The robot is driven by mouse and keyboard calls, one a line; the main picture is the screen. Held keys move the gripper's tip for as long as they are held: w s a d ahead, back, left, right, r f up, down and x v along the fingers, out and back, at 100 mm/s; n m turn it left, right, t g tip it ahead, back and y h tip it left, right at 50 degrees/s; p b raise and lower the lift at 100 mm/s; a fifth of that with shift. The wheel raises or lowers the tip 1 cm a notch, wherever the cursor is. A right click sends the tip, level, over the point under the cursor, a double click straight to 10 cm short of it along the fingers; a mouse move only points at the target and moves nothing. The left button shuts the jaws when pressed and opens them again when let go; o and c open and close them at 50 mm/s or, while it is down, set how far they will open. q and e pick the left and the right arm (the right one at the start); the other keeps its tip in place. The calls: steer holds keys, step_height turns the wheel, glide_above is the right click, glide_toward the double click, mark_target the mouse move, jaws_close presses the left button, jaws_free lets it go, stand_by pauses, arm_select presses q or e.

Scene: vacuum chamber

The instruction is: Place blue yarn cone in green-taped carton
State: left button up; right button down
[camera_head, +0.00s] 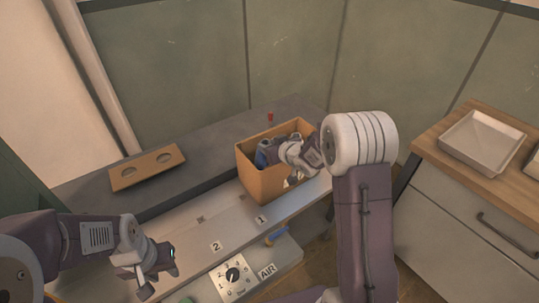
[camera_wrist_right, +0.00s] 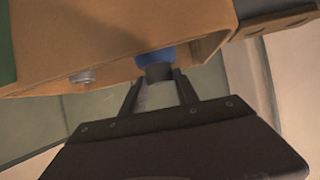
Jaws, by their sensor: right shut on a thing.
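The blue yarn cone (camera_head: 262,157) shows partly inside an open brown carton (camera_head: 262,185), near its left wall in the head view. My right gripper (camera_head: 280,153) reaches into the carton and is shut on the cone; the arm hides part of it. In the right wrist view the fingers (camera_wrist_right: 158,90) grip the cone's grey tip, with its blue body (camera_wrist_right: 155,55) beyond. A green patch, perhaps the tape, shows at the left edge of that view on the carton (camera_wrist_right: 60,45). My left gripper (camera_head: 160,272) is open and empty, at the lower left.
A wooden plate with two holes (camera_head: 147,167) lies on the grey bench at left. A knob panel (camera_head: 234,278) is at the front. A metal tray (camera_head: 480,141) sits on a wooden-topped cabinet at right. A small grey piece (camera_wrist_right: 82,77) shows in the carton.

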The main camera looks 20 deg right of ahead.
step_height(320, 180, down, 3)
steer(key=shift+f+b, duration=0.1)
steer(key=shift+b, duration=0.25)
steer(key=shift+w, duration=0.1)
steer(key=shift+f, duration=0.1)
steer(key=c, duration=0.9)
jaws_free()
